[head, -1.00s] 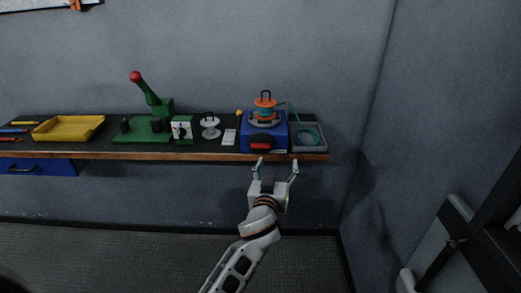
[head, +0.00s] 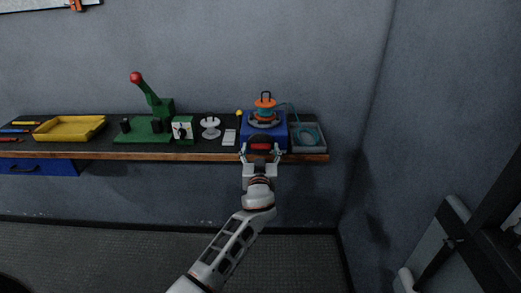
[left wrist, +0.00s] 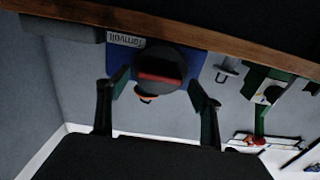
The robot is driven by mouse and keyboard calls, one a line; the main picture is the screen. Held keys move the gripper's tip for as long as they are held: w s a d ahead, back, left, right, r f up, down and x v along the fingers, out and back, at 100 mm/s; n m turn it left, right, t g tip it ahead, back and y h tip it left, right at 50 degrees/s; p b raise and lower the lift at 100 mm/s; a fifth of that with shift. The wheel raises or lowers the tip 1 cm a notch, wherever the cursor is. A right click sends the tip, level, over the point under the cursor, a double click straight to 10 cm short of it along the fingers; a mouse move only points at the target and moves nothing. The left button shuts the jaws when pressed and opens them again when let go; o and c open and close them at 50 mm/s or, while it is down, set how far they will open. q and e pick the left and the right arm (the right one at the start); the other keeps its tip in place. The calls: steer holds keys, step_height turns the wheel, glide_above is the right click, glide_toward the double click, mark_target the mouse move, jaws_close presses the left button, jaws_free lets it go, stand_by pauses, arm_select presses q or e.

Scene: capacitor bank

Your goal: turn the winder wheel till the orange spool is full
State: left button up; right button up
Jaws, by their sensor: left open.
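The blue winder (head: 279,136) stands on the bench with the orange spool (head: 265,102) upright on top. Teal wire shows around the spool's lower part. The winder wheel, dark and round with a red bar (head: 260,146), is on the front face; it also shows in the left wrist view (left wrist: 160,77). My left gripper (head: 262,154) is open, with one finger on each side of the wheel. I cannot tell whether the fingers touch it. In the left wrist view the gripper (left wrist: 160,84) frames the wheel, which hides much of the winder. My right gripper is not in view.
A grey tray (head: 322,147) with a teal wire coil stands right of the winder. Left of it are a white card (head: 229,137), a white spool (head: 210,128), a green lever press (head: 150,133) and a yellow tray (head: 69,129). The bench's wooden front edge lies below.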

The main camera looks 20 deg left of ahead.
arm_select(q)
steer(key=c, duration=1.1)
